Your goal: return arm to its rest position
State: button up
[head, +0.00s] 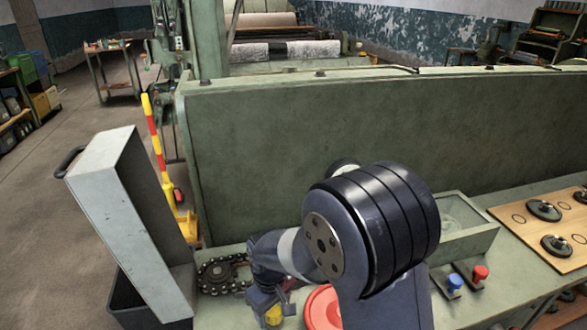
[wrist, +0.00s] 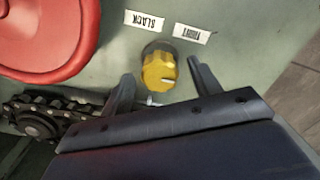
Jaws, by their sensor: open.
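My gripper (head: 268,299) is low over the left part of the green bench, at the end of my dark blue arm. In the wrist view my gripper (wrist: 160,70) is open, with one finger on each side of a yellow knob (wrist: 158,68). I see a gap between the knob and each finger, and nothing is held. The knob also shows in the head view (head: 273,316), partly hidden by the gripper. A light mark shows on the knob's edge. Labels reading SLACK (wrist: 145,21) and TIGHT (wrist: 192,33) lie beside it, upside down in the wrist view.
A red round part (head: 321,309) and a chain on a sprocket (head: 222,274) are close to the gripper. A grey open box-like cover (head: 128,222) stands at left. A tall green panel (head: 300,150) rises behind. Red (head: 480,273) and blue (head: 454,284) knobs are at right.

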jog(key=shift+m+p, duration=0.3)
jog(key=shift+m, duration=1.5)
